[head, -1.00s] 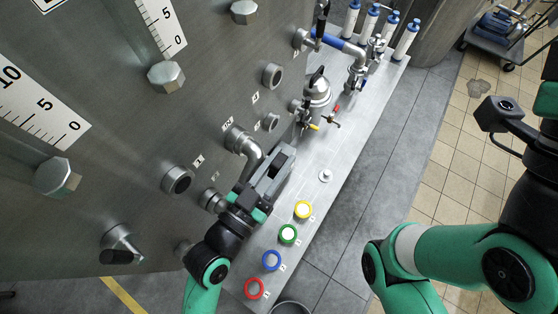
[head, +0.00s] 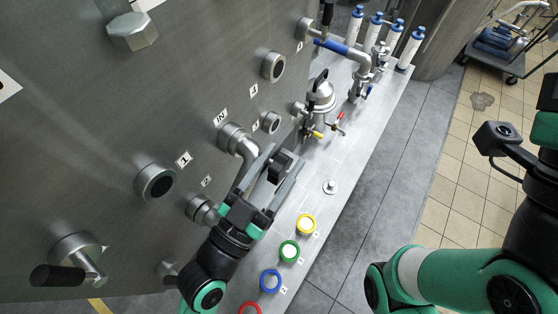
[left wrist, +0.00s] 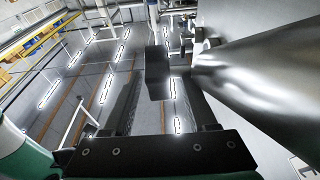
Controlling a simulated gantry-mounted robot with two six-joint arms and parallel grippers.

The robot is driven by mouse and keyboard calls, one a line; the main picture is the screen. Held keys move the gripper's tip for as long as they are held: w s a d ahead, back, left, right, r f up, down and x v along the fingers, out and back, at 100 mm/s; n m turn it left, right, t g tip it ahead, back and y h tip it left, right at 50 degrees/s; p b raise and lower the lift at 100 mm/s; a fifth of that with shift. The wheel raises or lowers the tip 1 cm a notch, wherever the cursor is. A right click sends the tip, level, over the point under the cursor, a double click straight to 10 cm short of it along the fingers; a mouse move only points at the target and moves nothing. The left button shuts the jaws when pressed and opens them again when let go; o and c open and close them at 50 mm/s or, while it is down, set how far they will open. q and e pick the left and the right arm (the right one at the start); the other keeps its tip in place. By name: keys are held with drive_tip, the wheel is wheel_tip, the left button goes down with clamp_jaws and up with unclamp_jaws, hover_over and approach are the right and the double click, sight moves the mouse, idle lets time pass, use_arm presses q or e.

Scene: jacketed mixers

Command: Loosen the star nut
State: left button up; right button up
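My left gripper (head: 282,160) is at the curved steel pipe (head: 236,140) below the IN label in the head view. Its two fingers are apart, one on each side of a dark, blocky piece (head: 276,168) that may be the star nut. No star shape can be made out. In the left wrist view the dark piece (left wrist: 157,72) shows between the fingers, with a narrow gap beside the right finger. The pipe's steel surface (left wrist: 250,75) fills the right side there. The pipe's lower end is hidden by the gripper.
The steel wall has a capped port (head: 155,182) and a lever handle (head: 70,270). A domed vessel (head: 320,95) with coloured valve levers stands behind.

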idle(0.3)
use_arm(q)
drive_tip(key=b+v, duration=0.3)
drive_tip(key=v, duration=0.8)
drive_tip(key=shift+s+a, duration=0.2)
drive_tip(key=shift+s, duration=0.05)
